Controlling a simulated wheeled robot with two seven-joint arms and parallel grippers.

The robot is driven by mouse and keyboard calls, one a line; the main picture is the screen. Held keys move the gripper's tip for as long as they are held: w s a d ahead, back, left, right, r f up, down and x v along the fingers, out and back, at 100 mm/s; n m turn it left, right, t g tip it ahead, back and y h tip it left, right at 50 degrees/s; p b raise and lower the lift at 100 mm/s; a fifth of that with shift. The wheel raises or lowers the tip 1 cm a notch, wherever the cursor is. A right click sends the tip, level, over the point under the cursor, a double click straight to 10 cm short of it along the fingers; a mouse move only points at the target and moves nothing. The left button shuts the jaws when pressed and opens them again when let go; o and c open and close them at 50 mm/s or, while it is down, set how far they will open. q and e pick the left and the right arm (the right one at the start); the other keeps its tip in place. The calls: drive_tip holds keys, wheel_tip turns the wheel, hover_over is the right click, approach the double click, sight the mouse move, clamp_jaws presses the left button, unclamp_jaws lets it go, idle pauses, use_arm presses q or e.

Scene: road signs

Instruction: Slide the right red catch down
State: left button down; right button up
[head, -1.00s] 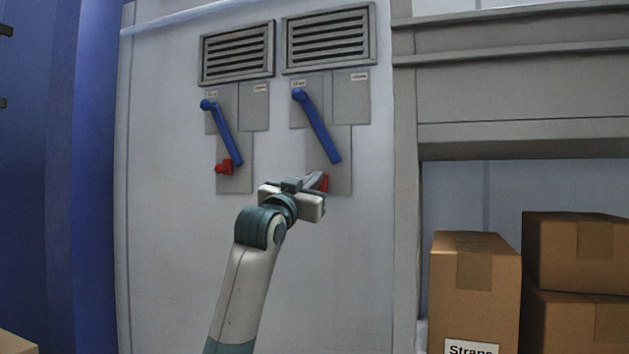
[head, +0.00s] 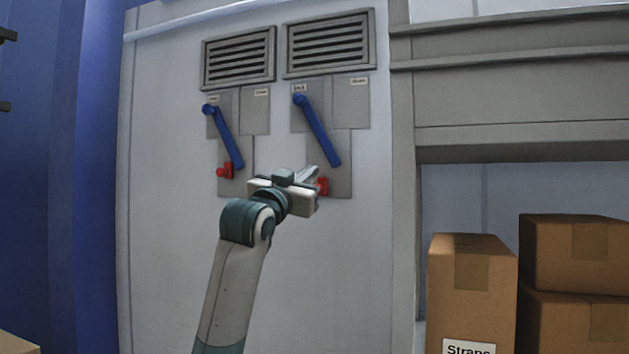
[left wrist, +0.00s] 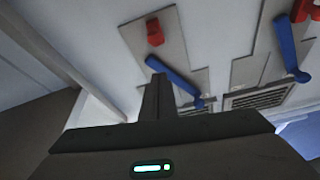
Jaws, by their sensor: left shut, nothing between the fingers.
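The right red catch (head: 323,187) sits low on the right grey plate, below and left of the free end of the right blue handle (head: 318,132). My left gripper (head: 314,174) is shut and empty; its fingertips appear just left of and above the catch and hide part of it. In the left wrist view, which looks upside down, the right red catch (left wrist: 154,32) shows whole, and the shut fingers (left wrist: 157,80) appear apart from it, near the right blue handle (left wrist: 173,76). Contact cannot be told. My right gripper is not in view.
The left blue handle (head: 224,136) and left red catch (head: 225,171) are on the neighbouring plate. Vents (head: 329,45) sit above. Cardboard boxes (head: 470,290) stand at the lower right. The white panel below the plates is clear.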

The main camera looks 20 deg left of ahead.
use_arm(q)
drive_tip(key=b+v, duration=0.2)
drive_tip(key=v, duration=0.3)
drive_tip(key=shift+r, duration=0.15)
idle(0.3)
